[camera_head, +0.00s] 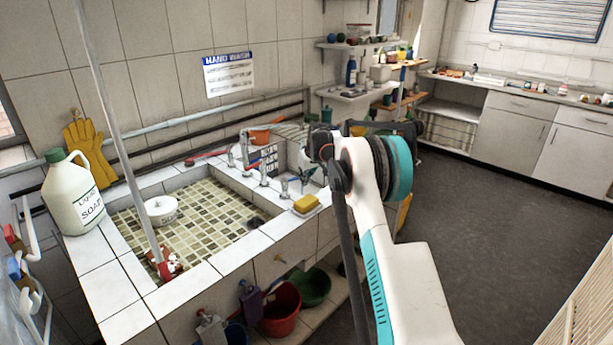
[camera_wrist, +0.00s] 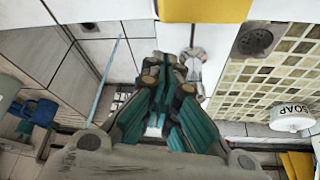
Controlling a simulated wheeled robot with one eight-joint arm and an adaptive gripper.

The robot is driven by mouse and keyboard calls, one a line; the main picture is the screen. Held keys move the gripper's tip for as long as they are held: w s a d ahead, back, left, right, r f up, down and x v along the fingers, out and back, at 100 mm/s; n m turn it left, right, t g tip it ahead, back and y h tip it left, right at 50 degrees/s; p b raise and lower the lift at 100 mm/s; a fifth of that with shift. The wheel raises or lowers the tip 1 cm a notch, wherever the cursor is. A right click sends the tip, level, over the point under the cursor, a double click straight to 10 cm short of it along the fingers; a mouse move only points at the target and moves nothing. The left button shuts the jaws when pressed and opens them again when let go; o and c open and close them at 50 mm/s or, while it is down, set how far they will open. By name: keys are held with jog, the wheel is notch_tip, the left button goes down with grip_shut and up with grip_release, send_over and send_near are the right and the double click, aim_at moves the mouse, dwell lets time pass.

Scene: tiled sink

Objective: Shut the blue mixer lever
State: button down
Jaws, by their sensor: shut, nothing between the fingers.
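Chrome taps stand along the right rim of the tiled sink (camera_head: 232,262). The tap nearest the yellow sponge (camera_head: 306,203) has a small blue part (camera_head: 285,187) that looks like the blue mixer lever; its exact angle is too small to tell. My gripper is over this rim in the head view, mostly hidden behind my arm. In the wrist view my gripper (camera_wrist: 166,62) is shut and empty, its teal-padded fingers together. A chrome tap (camera_wrist: 193,62) shows just right of the fingertips. I cannot make out the blue lever there, nor whether I touch anything.
A white soap jug (camera_head: 74,195) stands on the sink's left corner. A round white soap tub (camera_head: 161,210) is in the basin. An orange bowl (camera_head: 259,136) sits behind the taps. Red (camera_head: 281,308) and green (camera_head: 312,286) buckets are below. The floor at right is clear.

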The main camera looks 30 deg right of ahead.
aim_at(293, 179)
jog(key=shift+x, duration=1.05)
jog(key=shift+w, duration=0.1)
jog(key=shift+w+d+r+n+y+p, duration=0.15)
jog(key=shift+w+d+n+y+p, duration=0.15)
jog(key=shift+n+p, duration=0.3)
jog(key=shift+w+r+p, duration=0.15)
jog(key=shift+w+p, duration=0.05)
jog(key=shift+p, duration=0.15)
jog(key=shift+w+d+f, duration=0.2)
jog(key=shift+w+f, duration=0.05)
jog(key=shift+w, duration=0.3)
